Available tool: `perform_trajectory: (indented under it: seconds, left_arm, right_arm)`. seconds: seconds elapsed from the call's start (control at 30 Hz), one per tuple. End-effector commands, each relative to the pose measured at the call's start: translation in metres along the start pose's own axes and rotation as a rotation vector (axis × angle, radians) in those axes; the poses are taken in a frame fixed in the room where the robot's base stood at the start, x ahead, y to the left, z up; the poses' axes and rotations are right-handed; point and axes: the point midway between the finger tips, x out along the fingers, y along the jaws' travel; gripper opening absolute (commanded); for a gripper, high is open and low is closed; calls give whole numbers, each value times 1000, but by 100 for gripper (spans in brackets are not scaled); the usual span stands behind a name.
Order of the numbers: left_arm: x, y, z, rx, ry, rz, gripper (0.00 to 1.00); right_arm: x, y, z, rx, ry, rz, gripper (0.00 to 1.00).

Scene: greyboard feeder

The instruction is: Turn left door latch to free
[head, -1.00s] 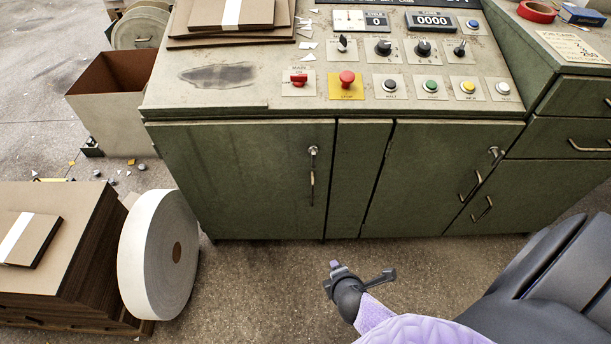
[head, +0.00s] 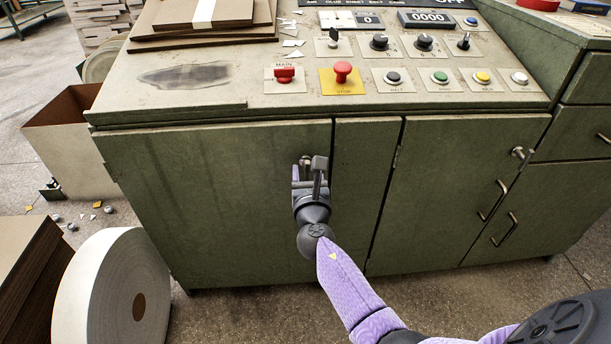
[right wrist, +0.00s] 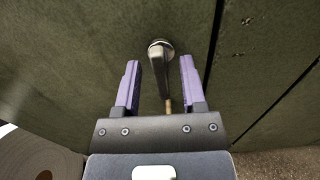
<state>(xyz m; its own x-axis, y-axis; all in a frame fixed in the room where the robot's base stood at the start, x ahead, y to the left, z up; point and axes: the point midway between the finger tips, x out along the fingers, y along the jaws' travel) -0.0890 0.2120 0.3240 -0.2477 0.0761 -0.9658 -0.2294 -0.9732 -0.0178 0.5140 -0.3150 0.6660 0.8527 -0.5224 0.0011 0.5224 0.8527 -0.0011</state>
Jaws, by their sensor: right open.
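The left door (head: 215,195) of the green cabinet is closed. Its metal latch (right wrist: 157,66) is near the door's right edge; in the head view only its top (head: 305,160) shows, the rest hidden by my gripper. In the right wrist view the latch lever hangs down from its round base, between the two purple fingers. My right gripper (head: 309,172) is in front of the latch. It is open (right wrist: 159,80), with a finger on each side of the lever and visible gaps to both. My left gripper is not in view.
A large white roll (head: 110,290) stands on the floor at the left, beside stacked brown board (head: 30,270). A control panel with a red stop button (head: 342,72) tops the cabinet. The right door has a latch (head: 521,153) and handles.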

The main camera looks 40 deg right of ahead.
Motion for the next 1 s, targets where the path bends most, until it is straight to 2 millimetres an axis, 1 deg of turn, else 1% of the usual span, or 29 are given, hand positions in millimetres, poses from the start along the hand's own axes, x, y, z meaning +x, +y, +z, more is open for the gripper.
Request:
perform_trajectory:
  seconds: [0.1,0.37,0.4,0.57,0.6,0.63,1.0]
  left_arm:
    - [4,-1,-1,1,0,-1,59]
    - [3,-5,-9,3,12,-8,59]
    - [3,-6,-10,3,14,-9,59]
    - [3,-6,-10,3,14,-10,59]
    - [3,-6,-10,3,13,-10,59]
    - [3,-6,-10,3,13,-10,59]
    - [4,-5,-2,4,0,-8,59]
  right_arm:
    - [8,0,-1,-1,1,-1,53]
    - [9,0,0,0,1,-1,53]
    - [9,0,0,0,1,-1,44]
    - [9,0,0,0,1,0,11]
    - [9,0,0,0,1,0,2]
    - [9,0,0,1,1,0,0]
    - [9,0,-1,26,2,0,0]
